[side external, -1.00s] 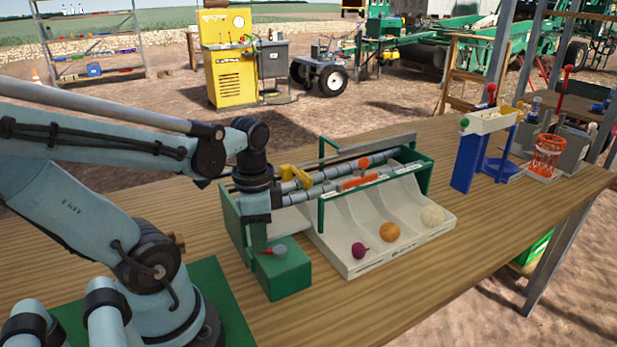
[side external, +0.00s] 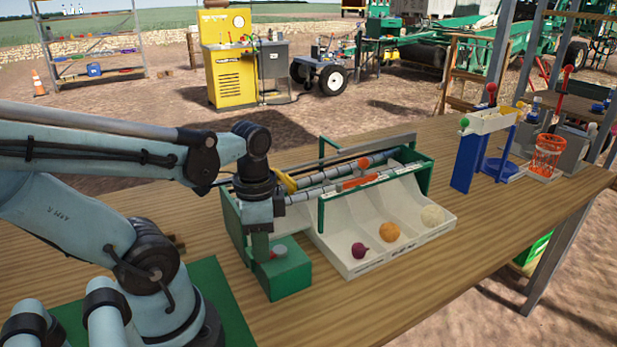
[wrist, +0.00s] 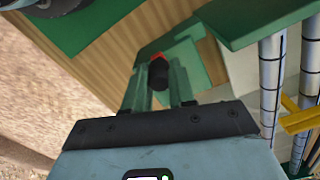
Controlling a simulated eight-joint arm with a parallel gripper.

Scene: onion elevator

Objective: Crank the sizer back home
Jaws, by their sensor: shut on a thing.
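The sizer (side external: 432,172) is a green frame with grey rollers (side external: 330,181) above a cream three-bay chute. My gripper (side external: 263,248) points down at the green box (side external: 285,277) at the sizer's near left end. In the wrist view, its fingers (wrist: 159,98) are shut on a dark upright crank handle (wrist: 158,76), with a bit of red at its far side. A grey and red knob-like part (side external: 278,252) shows beside the fingers, partly hidden by them. A yellow piece (side external: 289,184) sits by the rollers, partly behind my wrist; it also shows in the wrist view (wrist: 303,119).
A purple onion (side external: 360,250), an orange one (side external: 389,232) and a cream one (side external: 432,215) lie in separate chute bays. A blue stand (side external: 465,160) and an orange basket (side external: 547,155) stand at the table's far right. The wooden table (side external: 400,290) is clear in front.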

